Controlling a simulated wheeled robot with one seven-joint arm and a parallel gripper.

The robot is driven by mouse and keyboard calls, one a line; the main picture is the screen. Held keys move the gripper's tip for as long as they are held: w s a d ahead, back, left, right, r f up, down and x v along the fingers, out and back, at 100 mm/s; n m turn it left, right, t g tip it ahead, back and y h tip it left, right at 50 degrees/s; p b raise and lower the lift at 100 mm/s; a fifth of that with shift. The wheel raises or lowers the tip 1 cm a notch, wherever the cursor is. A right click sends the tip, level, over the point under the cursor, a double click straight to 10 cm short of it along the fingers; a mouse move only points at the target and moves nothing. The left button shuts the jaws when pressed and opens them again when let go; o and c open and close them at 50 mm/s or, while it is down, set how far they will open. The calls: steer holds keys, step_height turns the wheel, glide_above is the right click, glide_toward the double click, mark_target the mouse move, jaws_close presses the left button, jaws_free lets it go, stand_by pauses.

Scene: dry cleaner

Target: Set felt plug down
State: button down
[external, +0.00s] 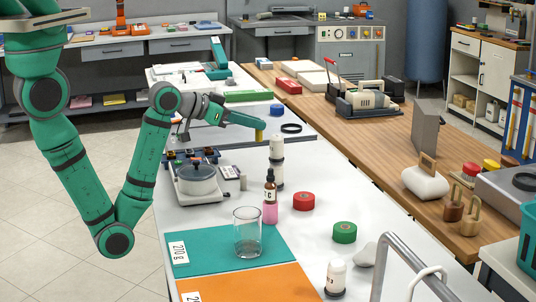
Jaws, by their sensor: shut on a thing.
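My gripper (262,125) hangs over the far half of the white bench, its green fingers pointing to the right. It is shut on a small yellow piece that I take to be the felt plug (259,135). The plug shows just under the fingertips, above and a little left of a white-and-black bottle (277,150). It looks held above the bench, apart from the bottle; the exact height cannot be told. The fingers hide the plug's upper part.
A dark bottle with pink liquid (270,200), a glass beaker (247,232) on a teal mat (215,250), red (304,201) and green (344,232) rolls, and a round-lidded device (198,180) stand nearby. A black ring (291,128) lies right of the gripper. Bench right of the bottles is fairly clear.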

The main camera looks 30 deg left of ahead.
steer(key=s+d, duration=1.2)
steer(key=s, duration=0.1)
steer(key=s+d+r, duration=0.1)
steer(key=s+r, duration=0.1)
steer(key=s, duration=0.5)
steer(key=s+d+r, duration=0.1)
steer(key=s+d, duration=0.1)
steer(key=s, duration=0.6)
steer(key=shift+n+y, duration=0.3)
steer(key=shift+y, duration=0.1)
steer(key=shift+w+a+f, duration=0.1)
steer(key=shift+w+f, duration=0.1)
steer(key=shift+f, duration=5.75)
steer(key=shift+w+f, duration=0.15)
steer(key=shift+f, duration=5.75)
steer(key=shift+f, duration=0.15)
steer(key=c, duration=1.7)
jaws_free()
